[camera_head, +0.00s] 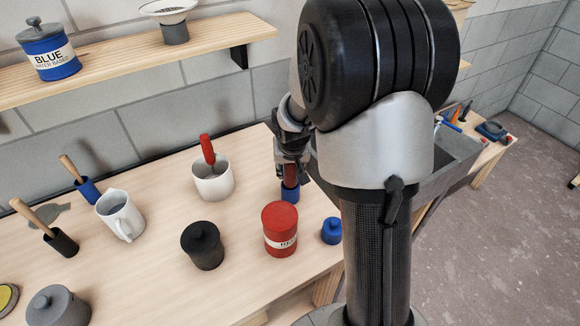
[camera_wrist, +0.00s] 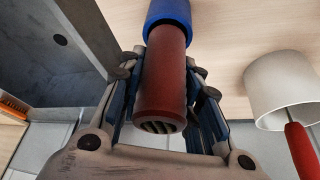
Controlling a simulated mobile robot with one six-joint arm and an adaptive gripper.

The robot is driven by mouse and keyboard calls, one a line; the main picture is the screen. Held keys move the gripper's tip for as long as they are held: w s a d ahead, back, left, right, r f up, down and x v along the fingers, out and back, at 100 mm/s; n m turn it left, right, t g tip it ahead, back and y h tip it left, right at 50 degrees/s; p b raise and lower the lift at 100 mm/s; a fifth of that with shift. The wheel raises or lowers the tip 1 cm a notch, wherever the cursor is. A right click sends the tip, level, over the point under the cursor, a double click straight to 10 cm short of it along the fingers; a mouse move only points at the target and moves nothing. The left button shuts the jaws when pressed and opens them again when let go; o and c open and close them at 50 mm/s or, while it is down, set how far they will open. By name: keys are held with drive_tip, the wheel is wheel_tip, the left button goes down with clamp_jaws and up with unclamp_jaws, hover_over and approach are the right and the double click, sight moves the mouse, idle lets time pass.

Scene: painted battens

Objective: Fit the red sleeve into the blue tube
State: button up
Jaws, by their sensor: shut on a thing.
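The red sleeve (camera_wrist: 162,95) is held between the fingers of my gripper (camera_wrist: 165,62), which is shut on it. In the wrist view its near end shows a dark slotted opening. Its far end meets the blue tube (camera_wrist: 170,10), whose rim is wider than the sleeve. I cannot tell how deep the sleeve sits in the tube. In the head view the blue tube (camera_head: 289,196) stands on the bench, with the red sleeve (camera_head: 290,176) directly above it, partly hidden by my gripper (camera_head: 290,162).
A white mug (camera_head: 213,182) with a red-handled tool is left of the tube. A red jar (camera_head: 280,229), a small blue lidded pot (camera_head: 331,231) and a black jar (camera_head: 202,246) stand in front. A grey sink (camera_head: 453,160) lies to the right. A shelf (camera_head: 130,67) is above.

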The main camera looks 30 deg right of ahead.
drive_tip(key=shift+f+b, duration=0.75)
drive_tip(key=shift+f, duration=0.15)
drive_tip(key=o, duration=1.1)
drive_tip(key=shift+v, duration=6.05)
